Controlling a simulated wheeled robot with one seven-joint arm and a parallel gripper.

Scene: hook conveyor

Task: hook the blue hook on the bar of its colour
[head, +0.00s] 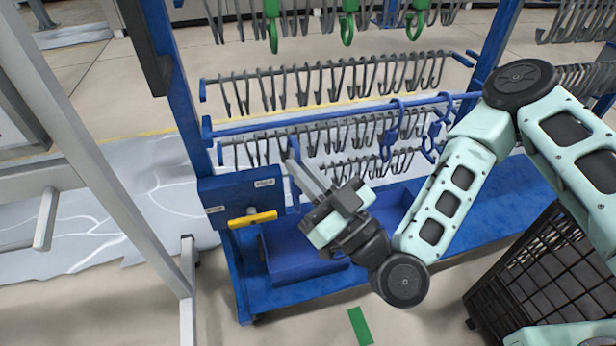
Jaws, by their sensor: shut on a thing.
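The blue bar (270,127) runs across the blue rack, with blue hooks (396,125) hanging toward its right end and another blue hook (433,137) beside them. My gripper (300,168) is in front of the rack, below the left part of this bar, with its fingers pointing up and left.
Several grey hooks hang on bars above (330,83) and below the blue bar. Green hooks (348,28) hang at the top. A blue panel with a yellow handle (253,219) is left of my gripper. A blue bin (300,262) sits below, and a black crate (545,265) stands right.

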